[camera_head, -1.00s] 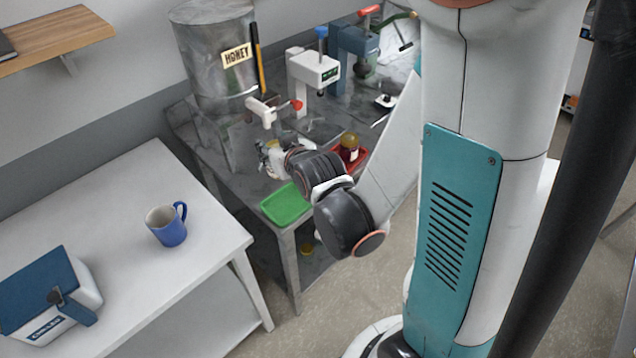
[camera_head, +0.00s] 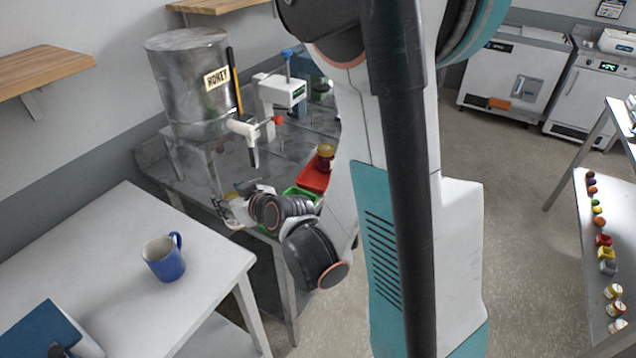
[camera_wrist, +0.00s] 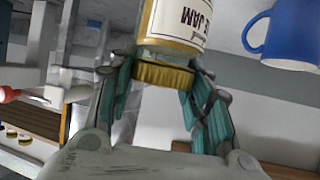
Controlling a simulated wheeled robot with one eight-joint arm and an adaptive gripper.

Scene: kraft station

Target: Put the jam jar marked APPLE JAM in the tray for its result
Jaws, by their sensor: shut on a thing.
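My gripper (camera_wrist: 168,62) is shut on a jam jar (camera_wrist: 172,22) with a gold lid (camera_wrist: 164,76). Its white label appears upside down in the wrist view, and the visible part ends in "E JAM"; the rest is cut off. In the head view my gripper (camera_head: 236,207) is at the grey bench's near left edge, left of the trays; the jar is hard to make out there. A red tray (camera_head: 312,181) on the bench bears another jar (camera_head: 325,154). A green tray (camera_head: 298,192) beside it is largely hidden by my arm.
A honey tank (camera_head: 188,90) and a white device (camera_head: 283,91) stand on the bench. A white table (camera_head: 110,240) at left bears a blue mug (camera_head: 164,258), also in the wrist view (camera_wrist: 286,36). A shelf at right (camera_head: 585,255) holds several small items.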

